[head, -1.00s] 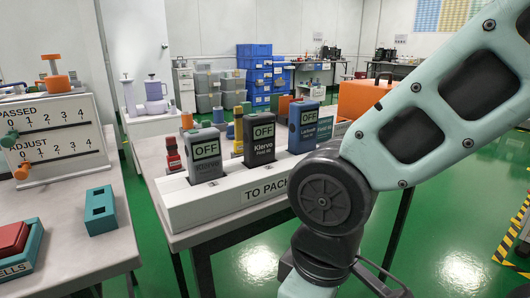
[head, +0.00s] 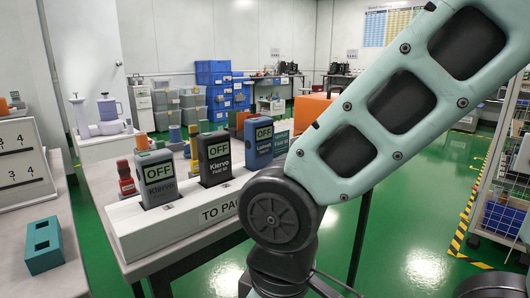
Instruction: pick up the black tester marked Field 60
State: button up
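The black tester (head: 216,172) stands upright in the middle of a white rack (head: 150,232) whose front reads "TO PACK". Its screen shows "OFF", and below it are "Klervo" and a small line that looks like "Field 60". A grey Klervo tester (head: 160,192) stands to its left and a blue tester (head: 258,152) to its right, both also showing "OFF". My gripper is not in view; only my arm's links show on the right, clear of the black tester in the picture.
The rack sits on a grey table (head: 98,177). Behind it are a red bottle (head: 126,182) and several coloured pieces. A teal block (head: 42,247) lies on the left table. An orange case (head: 312,108) is behind my arm. A wire shelf (head: 500,200) stands at the right.

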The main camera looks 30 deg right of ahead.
aim_at(214, 158)
jog(key=j+z, duration=0.15)
jog(key=j, duration=0.25)
jog(key=k+j+z, duration=0.2)
jog(key=j, duration=0.15)
jog(key=j+z, duration=0.15)
jog(key=j, duration=0.2)
jog(key=k+j+z, duration=0.2)
jog(key=j, duration=0.15)
